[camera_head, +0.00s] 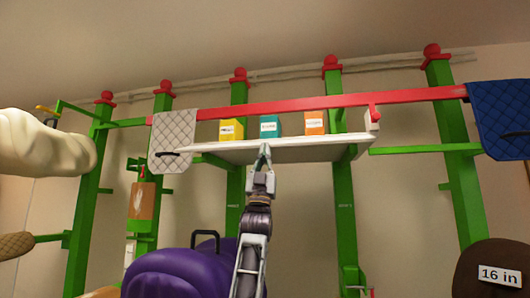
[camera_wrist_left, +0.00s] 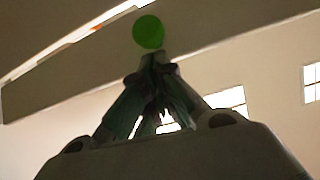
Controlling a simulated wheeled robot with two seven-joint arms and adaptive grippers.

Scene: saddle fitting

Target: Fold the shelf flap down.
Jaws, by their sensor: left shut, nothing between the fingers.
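A white shelf (camera_head: 300,150) spans the green posts high up, seen from below. I cannot tell which part is the flap. My left gripper (camera_head: 264,147) points up at the shelf's front edge, shut and empty. Whether it touches the shelf is unclear. In the left wrist view the closed fingertips (camera_wrist_left: 157,58) sit just below a round green thing (camera_wrist_left: 148,32), with a pale slanted surface (camera_wrist_left: 230,18) behind. My right gripper is not in view.
A yellow box (camera_head: 231,130), a teal box (camera_head: 269,127) and an orange box (camera_head: 315,123) stand on the shelf. A grey quilted pad (camera_head: 173,135) hangs left, a blue one (camera_head: 502,115) right. A purple saddle-like shape (camera_head: 185,272) is below.

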